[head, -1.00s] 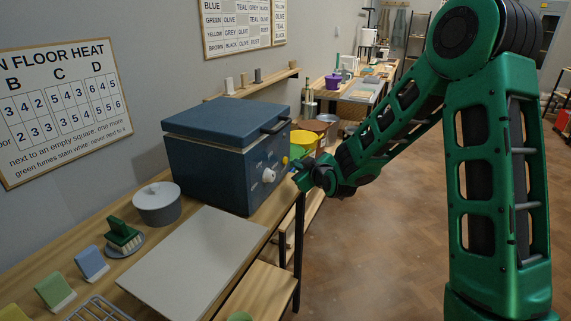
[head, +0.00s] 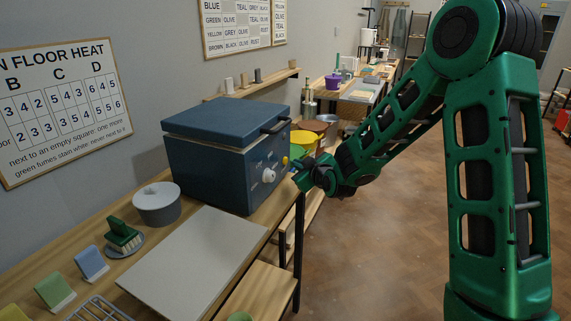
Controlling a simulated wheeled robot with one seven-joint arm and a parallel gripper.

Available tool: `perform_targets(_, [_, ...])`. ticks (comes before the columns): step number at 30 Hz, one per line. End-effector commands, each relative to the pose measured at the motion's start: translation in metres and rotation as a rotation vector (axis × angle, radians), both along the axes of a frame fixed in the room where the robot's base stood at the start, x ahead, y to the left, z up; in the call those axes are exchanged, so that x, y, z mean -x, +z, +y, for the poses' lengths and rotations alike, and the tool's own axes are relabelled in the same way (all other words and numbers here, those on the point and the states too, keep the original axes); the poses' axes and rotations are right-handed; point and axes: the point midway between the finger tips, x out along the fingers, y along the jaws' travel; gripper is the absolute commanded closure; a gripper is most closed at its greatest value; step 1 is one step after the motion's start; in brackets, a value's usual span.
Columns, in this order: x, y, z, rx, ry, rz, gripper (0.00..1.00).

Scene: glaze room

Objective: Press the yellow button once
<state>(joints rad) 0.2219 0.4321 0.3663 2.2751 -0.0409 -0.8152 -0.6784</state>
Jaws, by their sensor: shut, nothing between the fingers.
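The blue kiln-like box (head: 205,163) stands on the wooden bench with its lid down. The yellow button (head: 285,160) shows on its front panel, near the right edge. A white knob (head: 268,175) and a small blue part are below it on the same panel. My gripper (head: 296,177) is shut and empty, in front of the panel, a little below and right of the yellow button. It looks apart from the button, though the exact gap cannot be told from this angle.
A grey lidded pot (head: 157,206), a green brush (head: 122,236) on a dish and a pale board (head: 195,258) share the bench (head: 75,265). Yellow and brown bowls (head: 304,140) stand behind my gripper. The floor to the right is open.

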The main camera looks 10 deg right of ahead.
Motion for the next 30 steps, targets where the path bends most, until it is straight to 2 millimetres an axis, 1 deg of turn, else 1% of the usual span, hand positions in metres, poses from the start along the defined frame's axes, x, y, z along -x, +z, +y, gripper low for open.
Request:
perform_targets(6, [-0.0002,0.0001,0.0006,0.0,0.0,0.0,1.0])
perform_targets(14, [-0.0032,0.0013,0.0067,0.0,0.0,0.0,1.0])
perform_targets(30, [-0.0041,0.0013,0.0084,0.0,0.001,0.001,1.0])
